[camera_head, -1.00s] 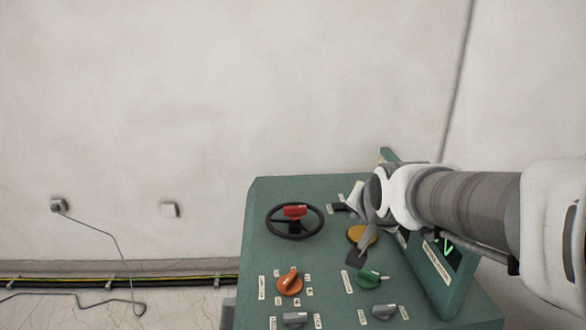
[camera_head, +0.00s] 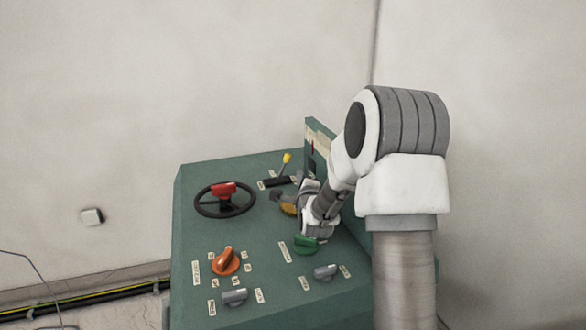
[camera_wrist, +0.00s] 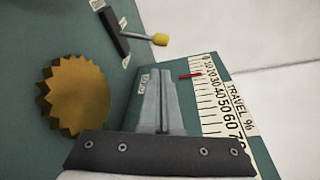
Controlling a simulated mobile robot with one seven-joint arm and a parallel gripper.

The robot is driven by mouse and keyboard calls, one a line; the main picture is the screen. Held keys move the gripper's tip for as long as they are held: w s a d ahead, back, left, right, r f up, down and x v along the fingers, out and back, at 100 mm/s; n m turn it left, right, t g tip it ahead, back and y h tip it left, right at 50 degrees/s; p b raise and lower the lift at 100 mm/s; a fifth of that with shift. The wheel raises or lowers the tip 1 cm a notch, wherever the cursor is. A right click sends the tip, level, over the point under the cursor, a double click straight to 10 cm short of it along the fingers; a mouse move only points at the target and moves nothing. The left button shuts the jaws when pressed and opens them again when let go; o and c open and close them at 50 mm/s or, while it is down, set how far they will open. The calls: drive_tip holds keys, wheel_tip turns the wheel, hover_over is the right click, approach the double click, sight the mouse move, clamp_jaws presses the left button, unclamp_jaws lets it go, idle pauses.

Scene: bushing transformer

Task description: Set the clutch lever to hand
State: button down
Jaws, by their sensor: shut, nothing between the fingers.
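The lever, a thin rod with a yellow knob (camera_head: 286,158), stands tilted in a black slot plate (camera_head: 280,181) at the back of the green console. In the wrist view the knob (camera_wrist: 160,40) is ahead of my fingertips, and the slot plate (camera_wrist: 108,30) is at upper left. Small labels sit by the plate's ends, too small to read. My gripper (camera_wrist: 162,73) is shut and empty, apart from the lever. In the head view my gripper (camera_head: 276,196) is low over the console, in front of the slot plate and by the brass toothed disc (camera_head: 288,208).
Orange (camera_head: 226,262), green (camera_head: 305,244) and grey knobs (camera_head: 234,297) are nearer. An upright panel with a travel scale (camera_wrist: 215,105) and red pointer (camera_wrist: 190,75) stands close right of my fingers.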

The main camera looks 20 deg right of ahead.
sight(283, 167)
drive_tip(key=shift+d+f, duration=0.2)
drive_tip(key=shift+w, duration=0.15)
drive_tip(key=x, duration=0.9)
drive_tip(key=shift+w+d, duration=0.1)
drive_tip(key=shift+w, duration=0.25)
idle(0.3)
drive_tip(key=shift+a+r+b, duration=0.2)
drive_tip(key=shift+a+b, duration=0.05)
drive_tip(key=shift+b, duration=0.35)
